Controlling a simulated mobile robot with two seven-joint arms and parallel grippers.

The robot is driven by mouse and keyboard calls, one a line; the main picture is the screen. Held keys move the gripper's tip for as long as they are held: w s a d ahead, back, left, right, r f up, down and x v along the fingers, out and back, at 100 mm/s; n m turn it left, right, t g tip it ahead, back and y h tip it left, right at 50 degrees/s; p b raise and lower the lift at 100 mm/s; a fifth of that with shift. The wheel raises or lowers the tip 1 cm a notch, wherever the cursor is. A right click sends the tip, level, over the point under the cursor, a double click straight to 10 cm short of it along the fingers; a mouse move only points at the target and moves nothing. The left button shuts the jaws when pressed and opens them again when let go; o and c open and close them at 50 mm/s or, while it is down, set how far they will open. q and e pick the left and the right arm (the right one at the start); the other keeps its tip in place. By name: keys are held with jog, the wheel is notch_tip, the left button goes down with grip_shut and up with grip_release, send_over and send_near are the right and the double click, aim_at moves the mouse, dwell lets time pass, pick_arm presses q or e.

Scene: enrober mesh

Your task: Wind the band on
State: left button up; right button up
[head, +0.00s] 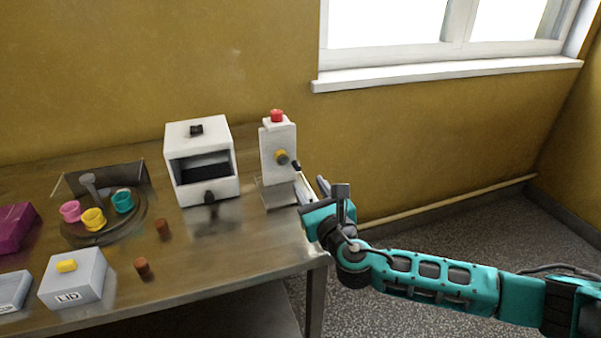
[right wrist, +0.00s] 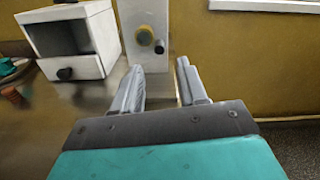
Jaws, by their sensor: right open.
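A white upright box (head: 278,148) with a red button (head: 277,116) on top stands at the right end of the table. Its front carries a yellow round hub (head: 281,157) and a dark crank knob (head: 297,166). In the right wrist view the hub (right wrist: 145,37) and the dark knob (right wrist: 160,47) show beyond my fingers. My right gripper (head: 312,190) is open and empty, just in front of and to the right of the box, apart from the knob. A white open-fronted machine (head: 217,197) with a dark band inside stands to the left. My left gripper is not in view.
A round turntable (head: 103,233) holds pink, yellow and teal cups. A grey LID box (head: 73,278), two brown pieces (head: 162,227) and a purple box (head: 12,228) are on the metal table (head: 230,262). The front right of the table is clear.

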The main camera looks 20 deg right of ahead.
aim_at(299, 170)
jog(key=w, duration=0.6)
jog(key=shift+w+a, duration=0.2)
jog(key=shift+w, duration=0.2)
grip_shut()
